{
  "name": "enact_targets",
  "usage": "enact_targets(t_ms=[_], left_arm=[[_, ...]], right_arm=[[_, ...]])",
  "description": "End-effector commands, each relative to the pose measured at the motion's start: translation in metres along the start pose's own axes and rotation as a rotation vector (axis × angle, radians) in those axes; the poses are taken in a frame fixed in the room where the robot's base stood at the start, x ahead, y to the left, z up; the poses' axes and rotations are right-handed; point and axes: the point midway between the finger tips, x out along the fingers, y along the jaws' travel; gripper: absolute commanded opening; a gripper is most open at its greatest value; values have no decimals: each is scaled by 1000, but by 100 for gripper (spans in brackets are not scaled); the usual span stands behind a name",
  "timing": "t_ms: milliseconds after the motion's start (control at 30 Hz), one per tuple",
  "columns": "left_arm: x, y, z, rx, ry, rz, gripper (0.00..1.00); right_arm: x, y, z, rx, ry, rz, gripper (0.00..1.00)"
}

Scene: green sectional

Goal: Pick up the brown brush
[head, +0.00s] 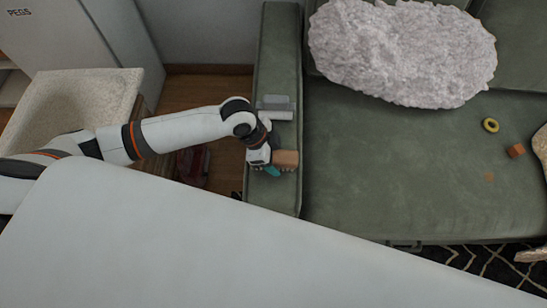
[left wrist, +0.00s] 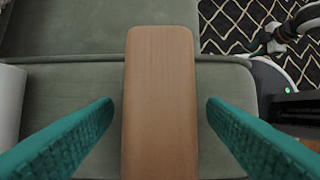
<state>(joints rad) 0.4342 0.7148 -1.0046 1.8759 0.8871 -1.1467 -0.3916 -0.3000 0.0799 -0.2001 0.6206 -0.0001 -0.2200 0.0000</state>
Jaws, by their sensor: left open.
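The brown brush (head: 287,157) shows as a smooth wooden block on the left armrest (head: 279,60) of the green sofa. In the left wrist view the brush (left wrist: 160,85) lies lengthwise in the middle, between my two teal fingers. My left gripper (head: 271,167) is at the armrest and partly hidden by its own wrist. In the left wrist view the gripper (left wrist: 159,106) is open, with a gap between each finger and the brush. Bristles do not show. My right gripper is not in view.
A grey and white item (head: 275,109) lies on the armrest just behind the brush. A fluffy white cushion (head: 400,50), a yellow-green ring (head: 490,125) and a small orange-brown cube (head: 515,150) are on the seat. The seat's middle (head: 390,160) is clear.

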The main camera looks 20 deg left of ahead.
Motion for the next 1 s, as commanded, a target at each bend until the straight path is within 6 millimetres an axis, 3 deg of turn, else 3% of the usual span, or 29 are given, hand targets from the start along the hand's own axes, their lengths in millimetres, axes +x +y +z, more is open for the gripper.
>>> enact_targets(t_ms=[667, 1000], left_arm=[[4, 0, -2, 0, 0, 0, 65], [4, 0, -2, 0, 0, 0, 12]], right_arm=[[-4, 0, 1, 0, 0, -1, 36], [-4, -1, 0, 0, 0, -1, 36]])
